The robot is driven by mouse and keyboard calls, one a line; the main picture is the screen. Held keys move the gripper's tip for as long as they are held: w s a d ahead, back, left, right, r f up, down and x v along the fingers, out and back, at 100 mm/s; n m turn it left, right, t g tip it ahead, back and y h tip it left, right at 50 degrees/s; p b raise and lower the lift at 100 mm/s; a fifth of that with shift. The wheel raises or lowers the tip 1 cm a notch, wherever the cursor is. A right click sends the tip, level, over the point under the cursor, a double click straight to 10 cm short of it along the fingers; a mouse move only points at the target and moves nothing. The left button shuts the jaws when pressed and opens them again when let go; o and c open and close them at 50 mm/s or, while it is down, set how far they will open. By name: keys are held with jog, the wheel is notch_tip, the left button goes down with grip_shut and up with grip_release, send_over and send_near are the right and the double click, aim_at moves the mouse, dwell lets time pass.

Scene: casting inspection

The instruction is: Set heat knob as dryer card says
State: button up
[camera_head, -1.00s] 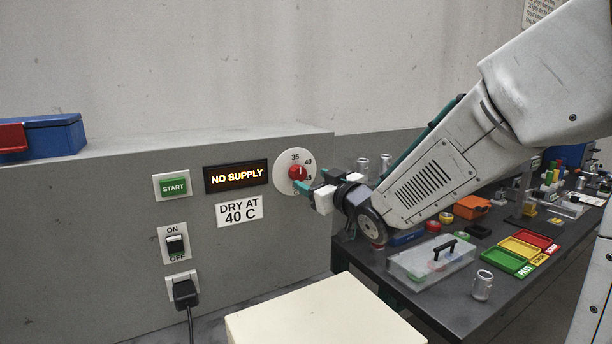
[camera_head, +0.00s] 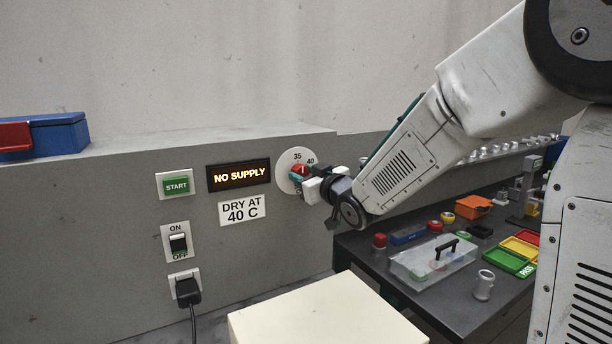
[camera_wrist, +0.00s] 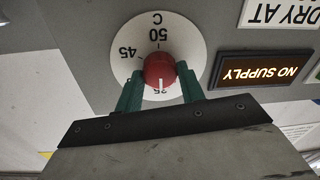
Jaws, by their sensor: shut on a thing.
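The red heat knob (camera_head: 299,170) sits on a white dial (camera_head: 287,161) on the grey dryer panel. In the wrist view the knob (camera_wrist: 159,69) shows upside down, with its white pointer line toward the mark that reads 35. Marks 45 and 50 show there too; 40 is hidden by a finger but shows in the head view. My gripper (camera_wrist: 160,84) is shut on the knob, one green finger on each side. It also shows at the dial in the head view (camera_head: 300,179). The dryer card (camera_head: 241,211) reads DRY AT 40 C.
The display (camera_head: 239,175) reads NO SUPPLY. A green START button (camera_head: 177,185), an ON/OFF switch (camera_head: 178,242) and a plugged-in black plug (camera_head: 187,291) are left of it. A cream block (camera_head: 325,318) stands in front. A dark bench (camera_head: 440,313) with a clear box and trays is at right.

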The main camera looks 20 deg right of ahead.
jog(key=shift+d+m, duration=0.1)
jog(key=shift+m, duration=0.3)
jog(key=m, duration=0.5)
jog(key=shift+f, duration=0.1)
jog(key=m, duration=0.6)
jog(key=shift+t, duration=0.3)
jog(key=shift+m+h, duration=0.3)
jog(key=o, duration=1)
jog(key=shift+c, duration=0.2)
jog(key=v, duration=0.8)
